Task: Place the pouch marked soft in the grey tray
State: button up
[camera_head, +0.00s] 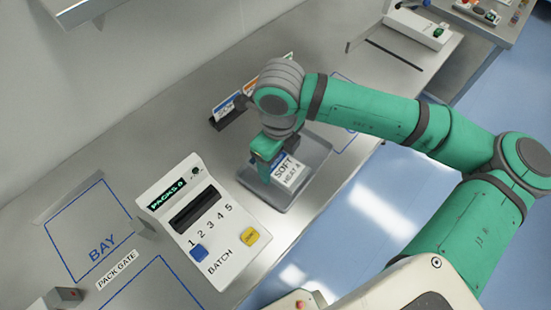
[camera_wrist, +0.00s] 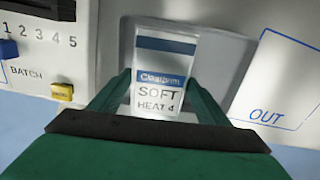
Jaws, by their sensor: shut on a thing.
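The pouch marked soft (camera_head: 287,172) is white with blue bands and the words SOFT and HEAT 4; it shows in the wrist view (camera_wrist: 160,75). My gripper (camera_head: 268,165) is shut on it, with one green finger at each side in the wrist view (camera_wrist: 160,95). The grey tray (camera_head: 299,196) lies on the bench, and the pouch is over it, inside its outline. I cannot tell whether the pouch touches the tray floor. My gripper and arm hide part of the tray in the head view.
A white control box (camera_head: 216,243) with a blue and a yellow button stands close left of the tray. A dark rack (camera_head: 228,119) with several pouches is behind. The blue OUT outline (camera_wrist: 275,80) is bare at the right. The bench's front edge runs close by.

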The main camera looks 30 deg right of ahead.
aim_at(280, 158)
jog(key=shift+w+d+f, duration=0.25)
jog(key=shift+d+f, duration=0.05)
jog(key=shift+f, duration=0.2)
jog(key=f, duration=0.3)
jog(key=shift+w+d, duration=0.25)
jog(key=shift+w, duration=0.1)
jog(key=shift+s+a+f, duration=0.1)
jog(key=shift+s+f, duration=0.05)
jog(key=shift+f, duration=0.15)
jog(key=o, duration=1.2)
jog(key=shift+f, duration=0.15)
jog(key=shift+c, duration=0.2)
